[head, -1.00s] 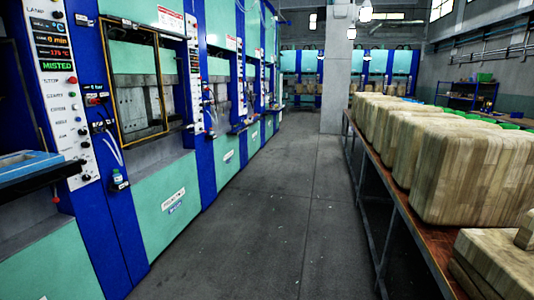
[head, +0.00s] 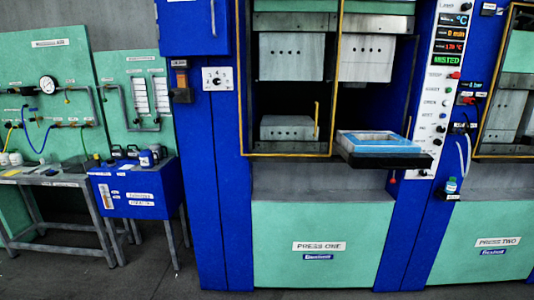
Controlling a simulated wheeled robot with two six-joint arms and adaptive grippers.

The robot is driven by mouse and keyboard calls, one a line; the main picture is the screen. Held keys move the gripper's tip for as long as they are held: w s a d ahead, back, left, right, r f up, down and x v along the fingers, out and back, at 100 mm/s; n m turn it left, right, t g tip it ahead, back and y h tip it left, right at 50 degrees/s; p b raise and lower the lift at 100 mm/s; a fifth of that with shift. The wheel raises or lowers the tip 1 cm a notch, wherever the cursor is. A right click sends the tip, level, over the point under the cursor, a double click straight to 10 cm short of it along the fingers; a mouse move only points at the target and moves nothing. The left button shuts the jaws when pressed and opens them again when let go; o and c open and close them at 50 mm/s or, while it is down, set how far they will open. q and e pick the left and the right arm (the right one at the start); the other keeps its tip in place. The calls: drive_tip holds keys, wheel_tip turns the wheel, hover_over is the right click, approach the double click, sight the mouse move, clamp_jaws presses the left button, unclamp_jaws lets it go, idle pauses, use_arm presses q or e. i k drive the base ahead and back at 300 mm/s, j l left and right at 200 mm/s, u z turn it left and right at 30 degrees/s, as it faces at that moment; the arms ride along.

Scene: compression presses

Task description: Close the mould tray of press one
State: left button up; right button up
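Press one (head: 319,247) stands in the middle of the head view, a blue frame with a green lower panel labelled PRESS ONE. Its mould tray (head: 384,161) is a dark flat plate that sticks out of the right half of the press opening towards me. A blue mould (head: 377,145) with a pale top lies on the tray. Grey platen blocks (head: 367,58) hang above, with a dark gap under them. A yellow-framed guard (head: 241,90) covers the left half of the opening. Neither of my grippers is in view.
A control panel (head: 446,100) with lit displays stands right of the tray. Press two (head: 495,250) is further right. At left are a blue cabinet (head: 137,190) and a grey bench (head: 45,179) under green gauge panels (head: 45,60). Little floor shows in front of the presses.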

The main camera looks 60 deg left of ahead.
sight(362, 149)
drive_tip(key=u, duration=0.9)
